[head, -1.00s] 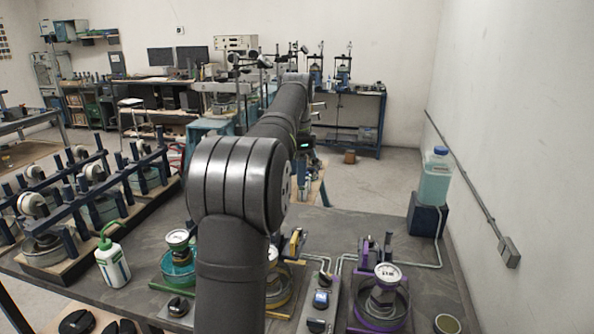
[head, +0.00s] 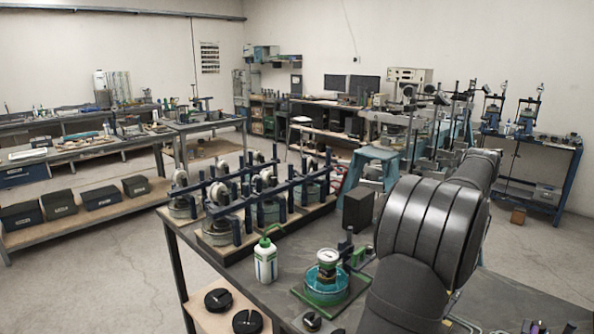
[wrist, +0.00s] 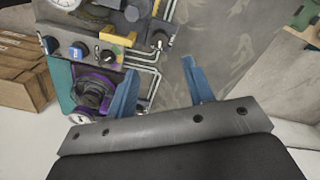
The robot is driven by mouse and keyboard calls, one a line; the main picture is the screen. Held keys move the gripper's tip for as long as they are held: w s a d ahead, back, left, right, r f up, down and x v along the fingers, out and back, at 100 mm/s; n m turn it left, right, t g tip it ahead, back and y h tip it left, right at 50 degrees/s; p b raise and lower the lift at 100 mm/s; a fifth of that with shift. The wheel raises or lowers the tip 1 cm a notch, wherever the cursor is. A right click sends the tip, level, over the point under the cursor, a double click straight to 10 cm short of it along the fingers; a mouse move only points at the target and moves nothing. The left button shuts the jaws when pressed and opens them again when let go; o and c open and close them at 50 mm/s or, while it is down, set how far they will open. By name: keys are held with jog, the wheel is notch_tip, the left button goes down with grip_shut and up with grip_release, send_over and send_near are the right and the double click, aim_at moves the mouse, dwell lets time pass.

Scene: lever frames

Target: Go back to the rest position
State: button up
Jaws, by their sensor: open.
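My gripper (wrist: 160,88) shows in the wrist view with its two blue fingers apart and nothing between them. Behind the fingers are the grey tabletop (wrist: 225,35) and bent metal tubing. My grey arm (head: 432,230) fills the right of the head view and hides what lies behind it. My gripper cannot be made out in the head view.
In the wrist view, a device with a purple ring (wrist: 95,88) and a panel with knobs (wrist: 85,50) are beside the left finger. In the head view, a white bottle with a green cap (head: 265,260) and a teal dish with a gauge (head: 326,280) stand left of my arm.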

notch_tip(320, 180, down, 10)
jog(key=shift+f, duration=0.25)
dwell(0.4)
notch_tip(320, 180, up, 17)
notch_tip(320, 180, down, 16)
jog(key=shift+f, duration=0.6)
jog(key=n, duration=0.6)
jog(key=shift+r+n, duration=0.1)
jog(key=shift+n, duration=0.3)
jog(key=n, duration=0.6)
jog(key=shift+n, duration=0.4)
